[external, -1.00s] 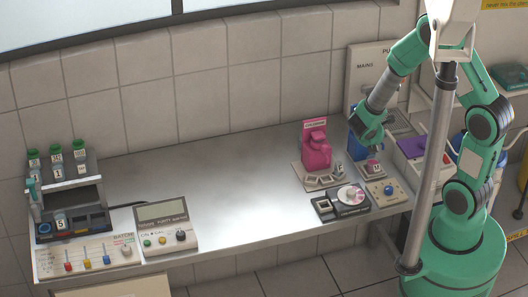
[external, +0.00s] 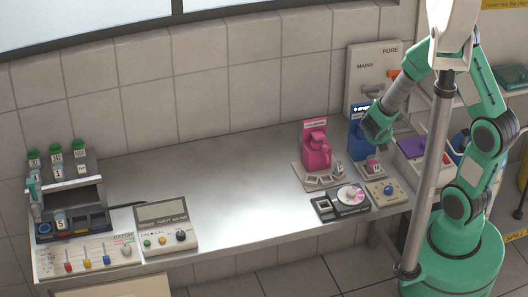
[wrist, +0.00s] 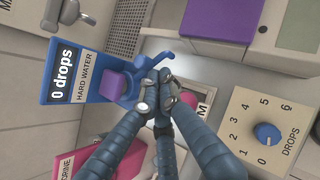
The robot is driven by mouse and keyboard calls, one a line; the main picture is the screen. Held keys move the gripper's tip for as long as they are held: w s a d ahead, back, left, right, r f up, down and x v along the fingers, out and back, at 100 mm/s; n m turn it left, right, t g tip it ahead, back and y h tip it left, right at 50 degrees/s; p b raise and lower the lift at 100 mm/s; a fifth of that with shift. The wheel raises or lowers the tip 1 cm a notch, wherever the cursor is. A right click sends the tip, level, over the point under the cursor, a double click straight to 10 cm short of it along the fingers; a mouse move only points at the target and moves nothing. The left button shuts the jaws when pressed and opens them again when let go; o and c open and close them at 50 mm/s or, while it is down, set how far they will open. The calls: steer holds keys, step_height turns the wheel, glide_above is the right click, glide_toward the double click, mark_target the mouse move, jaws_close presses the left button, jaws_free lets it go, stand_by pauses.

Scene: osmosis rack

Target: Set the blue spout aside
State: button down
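The blue hard-water dispenser (wrist: 78,75) fills the upper left of the wrist view, with a purple button and a sign reading 0 drops. Its blue spout (wrist: 166,48) reaches right from the body, and my fingertips partly cover it. My gripper (wrist: 162,88) has its fingers drawn together right at the spout. It looks shut, and I cannot tell whether any of the spout is between the fingers. In the external view, my gripper (external: 376,124) is just right of the blue dispenser (external: 358,119) and hides part of it.
The pink dispenser (external: 316,153) stands left of the blue one. A small pink-marked vessel (external: 373,166) and the drops dial (wrist: 267,133) are close below my gripper. A purple-topped unit (external: 412,146) is to the right. The middle of the bench (external: 225,160) is clear.

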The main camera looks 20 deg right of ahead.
steer(key=shift+w+a, duration=0.35)
steer(key=shift+a, duration=0.2)
steer(key=shift+s+a, duration=0.1)
steer(key=shift+s, duration=0.05)
steer(key=s+a+r+p, duration=0.1)
steer(key=s+a+r, duration=0.1)
steer(key=s, duration=0.3)
steer(key=s+a+r+p, duration=0.1)
steer(key=s+a+r, duration=0.1)
steer(key=s+r, duration=0.2)
steer(key=shift+s+a+r+p, duration=0.25)
steer(key=shift+s+r+p, duration=0.15)
steer(key=shift+r, duration=0.1)
stand_by(0.6)
steer(key=shift+r, duration=0.1)
